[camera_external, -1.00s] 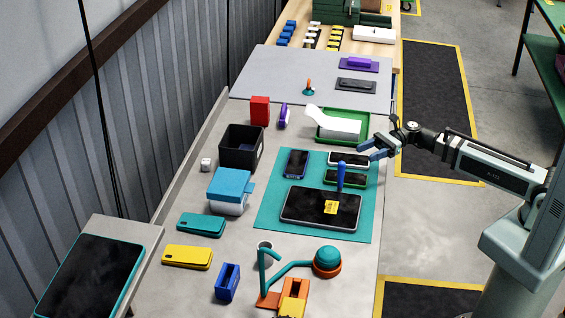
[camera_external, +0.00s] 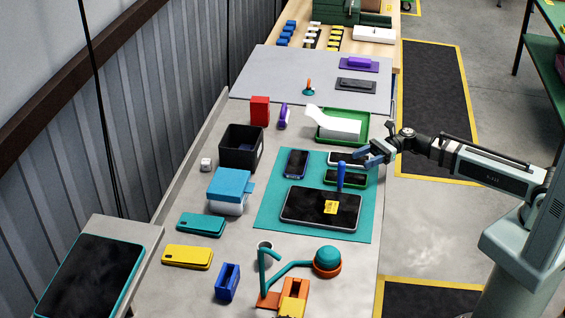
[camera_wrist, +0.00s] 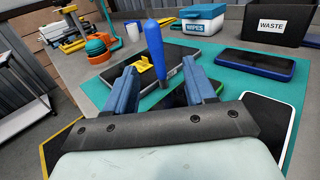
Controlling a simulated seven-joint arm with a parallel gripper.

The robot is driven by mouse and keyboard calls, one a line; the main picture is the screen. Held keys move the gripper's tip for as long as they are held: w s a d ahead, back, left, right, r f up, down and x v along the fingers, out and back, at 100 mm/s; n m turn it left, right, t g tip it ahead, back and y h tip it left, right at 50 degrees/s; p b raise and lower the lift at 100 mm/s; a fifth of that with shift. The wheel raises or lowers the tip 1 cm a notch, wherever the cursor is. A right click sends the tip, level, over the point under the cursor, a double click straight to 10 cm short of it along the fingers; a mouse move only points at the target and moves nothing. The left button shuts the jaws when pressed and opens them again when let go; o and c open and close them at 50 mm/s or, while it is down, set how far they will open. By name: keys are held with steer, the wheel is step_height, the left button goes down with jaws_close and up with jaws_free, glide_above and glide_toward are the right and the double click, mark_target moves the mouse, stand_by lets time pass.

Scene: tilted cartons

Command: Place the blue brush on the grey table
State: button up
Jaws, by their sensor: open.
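The blue brush (camera_external: 341,175) stands upright, handle up, at the back edge of a dark tablet (camera_external: 310,207) on the teal mat. It also shows in the wrist view (camera_wrist: 154,48), its handle appearing between my fingertips from this angle. Its lower end is hard to make out. My gripper (camera_external: 365,154) is open and empty, above the mat's right edge, behind and right of the brush; its two blue fingers show in the wrist view (camera_wrist: 160,72). The grey table (camera_external: 350,285) runs under everything, with a lighter grey surface (camera_external: 260,85) at its far end.
A green tray (camera_external: 362,117) with a white piece is behind my gripper. A black waste bin (camera_external: 240,150) and blue-lidded wipes box (camera_external: 230,190) stand left. An orange-based lamp (camera_external: 327,262) is in front.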

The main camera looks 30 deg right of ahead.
mark_target(341, 169)
steer(key=a, duration=0.5)
steer(key=shift+a, duration=0.4)
steer(key=shift+s+a+r, duration=0.15)
steer(key=shift+a, duration=0.75)
steer(key=shift+s+a+r, duration=0.1)
steer(key=shift+a, duration=0.75)
steer(key=shift+s+a+r, duration=0.15)
steer(key=shift+a, duration=0.75)
jaws_close()
